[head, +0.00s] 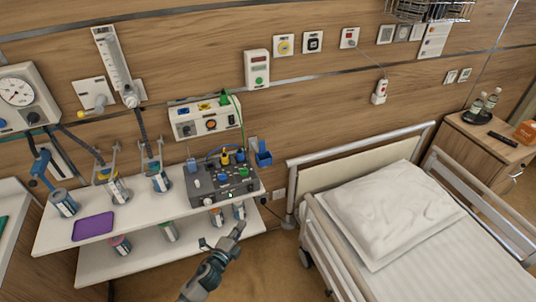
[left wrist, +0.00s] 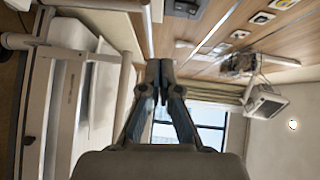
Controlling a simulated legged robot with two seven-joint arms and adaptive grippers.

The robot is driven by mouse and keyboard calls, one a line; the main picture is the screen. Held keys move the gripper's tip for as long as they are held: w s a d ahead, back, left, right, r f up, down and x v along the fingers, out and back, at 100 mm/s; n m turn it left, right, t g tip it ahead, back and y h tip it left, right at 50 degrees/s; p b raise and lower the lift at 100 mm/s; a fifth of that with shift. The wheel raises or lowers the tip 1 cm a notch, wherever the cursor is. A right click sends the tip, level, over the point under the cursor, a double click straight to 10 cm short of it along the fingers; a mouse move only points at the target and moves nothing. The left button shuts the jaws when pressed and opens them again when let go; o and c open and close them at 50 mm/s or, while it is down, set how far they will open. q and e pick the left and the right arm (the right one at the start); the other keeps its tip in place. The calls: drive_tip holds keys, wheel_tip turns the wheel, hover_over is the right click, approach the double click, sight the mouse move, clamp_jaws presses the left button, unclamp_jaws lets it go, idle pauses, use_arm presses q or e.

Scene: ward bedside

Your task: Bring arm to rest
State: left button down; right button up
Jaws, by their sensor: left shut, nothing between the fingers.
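My left gripper (head: 238,230) shows in the head view in front of the white shelf unit, at the lower middle. Its fingers are closed together with nothing between them. In the left wrist view the two fingers of the gripper (left wrist: 160,72) meet at their tips, empty, with the bed side and a window beyond. My right gripper is in neither view.
A white two-level shelf (head: 130,240) holds a dark control box (head: 222,184), a purple tray (head: 93,226) and several canisters. A bed with a white pillow (head: 388,215) stands right. A wooden bedside cabinet (head: 480,145) is at far right. Floor shows between shelf and bed.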

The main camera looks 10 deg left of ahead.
use_arm(q)
drive_tip(key=s+a+f+n+g+y, duration=0.1)
drive_tip(key=s+f+n+g, duration=0.3)
drive_tip(key=f, duration=0.5)
drive_tip(key=s+a+f+n+g+y+p, duration=0.1)
drive_tip(key=s+f+n+y, duration=0.15)
drive_tip(key=s+f, duration=0.45)
drive_tip(key=s+a+f+n+g+y, duration=0.1)
drive_tip(key=s+f+n+g, duration=0.25)
drive_tip(key=f, duration=0.65)
drive_tip(key=s+d+f+n+g, duration=0.1)
drive_tip(key=s+f, duration=0.3)
drive_tip(key=s, duration=0.4)
drive_tip(key=s+d+f+n+g+h, duration=0.1)
drive_tip(key=s+d+f+n+g, duration=0.1)
drive_tip(key=s+f, duration=0.3)
drive_tip(key=s+d+f+n+g, duration=0.1)
drive_tip(key=s+f+n+g, duration=0.2)
drive_tip(key=s, duration=0.7)
drive_tip(key=shift+s+d+f+n+g, duration=0.15)
drive_tip(key=shift+s+f+n+g, duration=0.2)
drive_tip(key=shift+f+n, duration=0.3)
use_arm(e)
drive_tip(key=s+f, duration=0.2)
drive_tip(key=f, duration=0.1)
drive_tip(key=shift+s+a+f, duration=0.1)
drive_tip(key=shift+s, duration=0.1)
